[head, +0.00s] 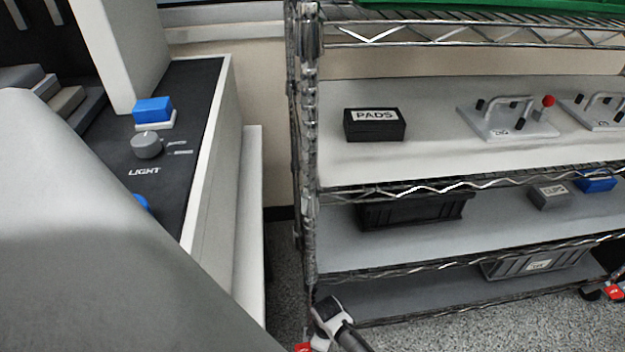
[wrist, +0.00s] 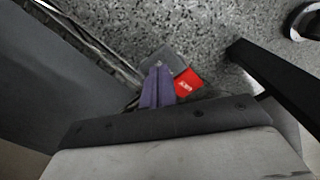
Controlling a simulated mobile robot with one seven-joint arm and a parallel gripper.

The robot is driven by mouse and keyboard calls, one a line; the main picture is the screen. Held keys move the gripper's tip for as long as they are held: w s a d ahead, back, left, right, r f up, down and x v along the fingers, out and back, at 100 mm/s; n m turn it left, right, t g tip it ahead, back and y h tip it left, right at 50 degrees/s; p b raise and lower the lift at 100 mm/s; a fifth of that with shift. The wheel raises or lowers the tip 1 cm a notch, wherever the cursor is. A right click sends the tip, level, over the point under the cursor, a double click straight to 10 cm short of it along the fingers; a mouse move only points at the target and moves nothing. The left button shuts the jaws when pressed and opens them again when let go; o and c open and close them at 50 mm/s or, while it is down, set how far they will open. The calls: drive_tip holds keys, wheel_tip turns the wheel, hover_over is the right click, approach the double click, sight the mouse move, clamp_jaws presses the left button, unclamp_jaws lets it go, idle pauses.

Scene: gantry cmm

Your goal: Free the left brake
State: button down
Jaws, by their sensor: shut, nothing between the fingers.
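The left brake is a red pedal (wrist: 187,84) with white lettering, low near the floor in the wrist view. It also shows in part at the bottom edge of the head view (head: 303,347), below the rack's left post. My gripper (wrist: 158,66) has its purple fingers shut and empty. In the picture they lie just left of the red pedal, over a grey part beside it; I cannot tell whether they touch. A second red brake (head: 614,292) is at the far right of the rack.
The wire rack (head: 309,180) carries a PADS box (head: 375,125), toggle clamps and bins. A black bar (wrist: 270,75) lies right of the pedal, close to it. A dark-topped machine bench (head: 190,110) stands left. Speckled floor (wrist: 195,25) is open beyond the pedal.

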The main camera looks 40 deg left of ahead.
drive_tip(key=shift+f+b, duration=1.05)
drive_tip(key=shift+f, duration=0.3)
drive_tip(key=shift+r, duration=0.1)
wheel_tip(320, 180, up, 9)
drive_tip(key=p, duration=0.8)
idle(1.0)
